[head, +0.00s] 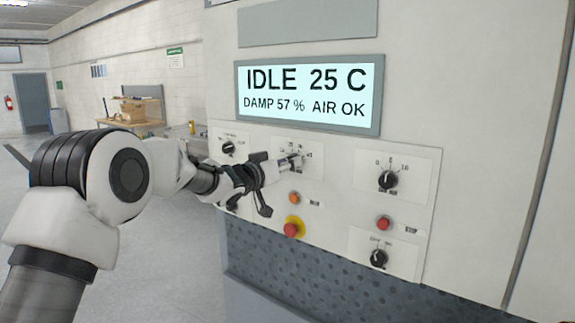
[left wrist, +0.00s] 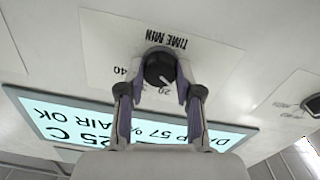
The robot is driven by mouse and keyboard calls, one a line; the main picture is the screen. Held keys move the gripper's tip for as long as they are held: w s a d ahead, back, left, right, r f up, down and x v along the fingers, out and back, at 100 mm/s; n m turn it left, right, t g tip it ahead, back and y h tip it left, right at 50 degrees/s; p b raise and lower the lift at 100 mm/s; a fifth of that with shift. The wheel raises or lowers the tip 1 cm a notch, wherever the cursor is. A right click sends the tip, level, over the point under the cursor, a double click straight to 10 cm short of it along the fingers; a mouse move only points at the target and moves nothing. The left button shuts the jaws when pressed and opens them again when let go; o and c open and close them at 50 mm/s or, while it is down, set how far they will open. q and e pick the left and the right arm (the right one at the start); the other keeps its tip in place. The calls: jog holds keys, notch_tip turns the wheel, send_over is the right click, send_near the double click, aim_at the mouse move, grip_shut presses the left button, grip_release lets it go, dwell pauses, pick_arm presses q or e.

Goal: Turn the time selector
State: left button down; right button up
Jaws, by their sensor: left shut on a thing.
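The time selector (left wrist: 158,68) is a round dark knob with a pale pointer mark, on a white plate labelled "TIME MIN". It shows upside down in the left wrist view, where the numbers 20 and 40 are legible beside it. My left gripper (left wrist: 162,76) has one finger on each side of the knob and is shut on it. In the head view, my left gripper (head: 281,166) reaches the panel from the left and partly hides the selector and its plate (head: 313,158). My right gripper is not in view.
Above is a display (head: 307,95) reading "IDLE 25 C, DAMP 57 %, AIR OK". Other knobs stand at upper left (head: 228,148), right (head: 388,179) and lower right (head: 379,258). Orange (head: 294,198) and red (head: 384,223) buttons and a red-yellow stop button (head: 292,228) lie below.

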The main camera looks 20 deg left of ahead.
pick_arm(q)
jog(key=shift+m+b, duration=3.25)
jog(key=shift+m, duration=4.25)
jog(key=c, duration=0.8)
grip_release()
jog(key=shift+d, duration=0.1)
jog(key=shift+o, duration=0.2)
jog(key=v, duration=1.2)
